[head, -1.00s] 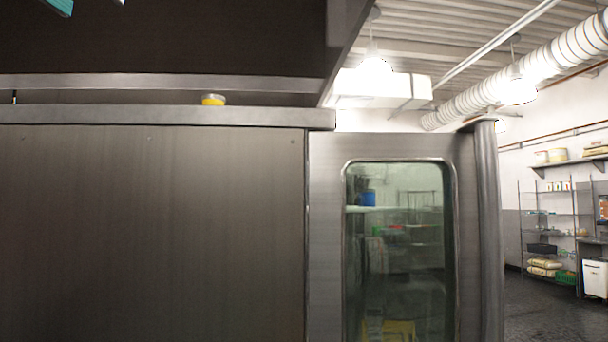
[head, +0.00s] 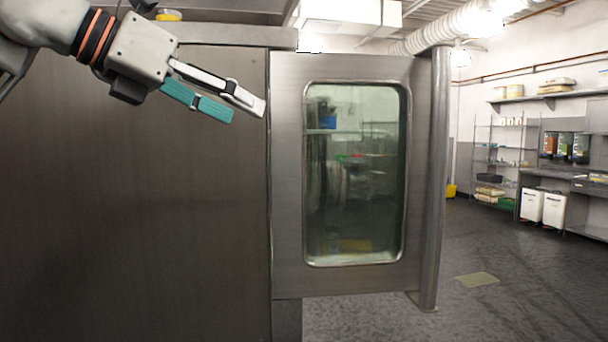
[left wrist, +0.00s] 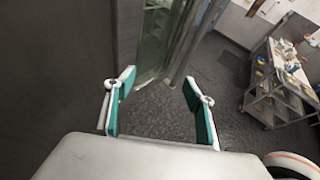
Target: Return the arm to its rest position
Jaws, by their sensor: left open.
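My left gripper (head: 248,109) reaches in from the upper left in the head view, in front of the metal cabinet wall. It points right and slightly down, toward the edge of the glass-windowed door (head: 288,180). In the left wrist view its two teal-padded fingers (left wrist: 158,93) are spread apart, with nothing between them but floor behind. My right gripper is not in view.
A plain metal panel (head: 140,220) fills the left. A yellow-topped item (head: 168,15) sits on its ledge. Open dark floor (head: 480,290) lies to the right, with shelves (head: 500,150) and white bins (head: 543,206) beyond. A cart (left wrist: 280,85) shows in the wrist view.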

